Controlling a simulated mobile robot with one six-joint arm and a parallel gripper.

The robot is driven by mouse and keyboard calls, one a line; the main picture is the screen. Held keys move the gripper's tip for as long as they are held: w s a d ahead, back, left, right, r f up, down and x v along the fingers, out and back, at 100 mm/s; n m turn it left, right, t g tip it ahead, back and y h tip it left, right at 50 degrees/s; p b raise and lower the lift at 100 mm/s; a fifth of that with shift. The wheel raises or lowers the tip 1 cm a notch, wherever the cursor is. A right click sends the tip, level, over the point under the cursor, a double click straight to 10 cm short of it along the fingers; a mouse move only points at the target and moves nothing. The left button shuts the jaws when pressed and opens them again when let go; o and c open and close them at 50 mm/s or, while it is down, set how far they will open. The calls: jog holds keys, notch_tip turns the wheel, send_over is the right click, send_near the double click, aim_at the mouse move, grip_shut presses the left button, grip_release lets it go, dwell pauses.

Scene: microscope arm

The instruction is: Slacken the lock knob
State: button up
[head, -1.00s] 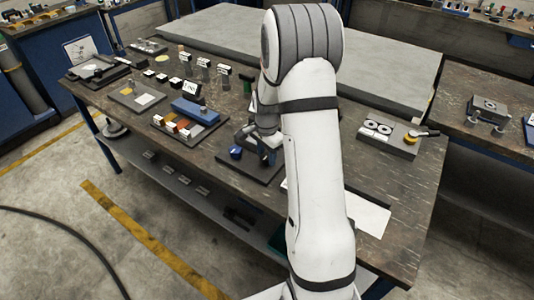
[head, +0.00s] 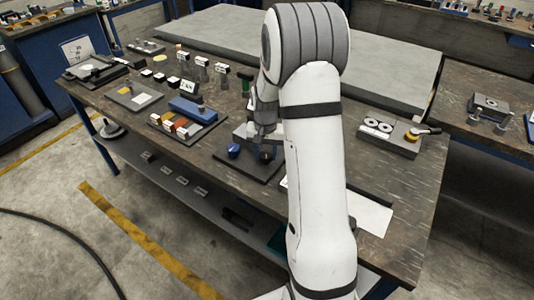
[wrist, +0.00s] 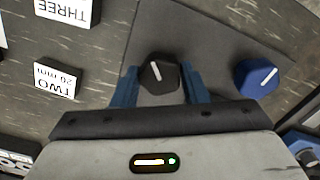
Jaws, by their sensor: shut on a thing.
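A black faceted knob with a white pointer line (wrist: 158,74) shows in the wrist view on a dark plate (wrist: 205,45). My gripper (wrist: 160,85) has one blue finger on each side of it and is shut on it. A blue knob with a white line (wrist: 258,78) stands on the same plate to the right, apart from my fingers. In the head view the blue knob (head: 234,151) and the plate's front (head: 250,172) show, while my arm hides part of the area. No label tells which knob is the lock knob.
Blocks labelled TWO (wrist: 54,80) and THREE (wrist: 66,10) lie left of the plate in the wrist view. A tray of coloured blocks (head: 205,137) stands to the left in the head view. A grey fixture with round discs (head: 390,135) stands right of my arm.

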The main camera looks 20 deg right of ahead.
aim_at(266, 154)
jog(key=n+b, duration=0.1)
jog(key=n, duration=0.3)
jog(key=shift+w+n, duration=0.15)
jog(key=shift+n, duration=0.15)
jog(key=shift+d+r+n, duration=0.1)
jog(key=shift+n, duration=1.4)
jog(key=o, duration=1)
notch_tip(266, 154, up, 8)
jog(key=shift+f, duration=0.15)
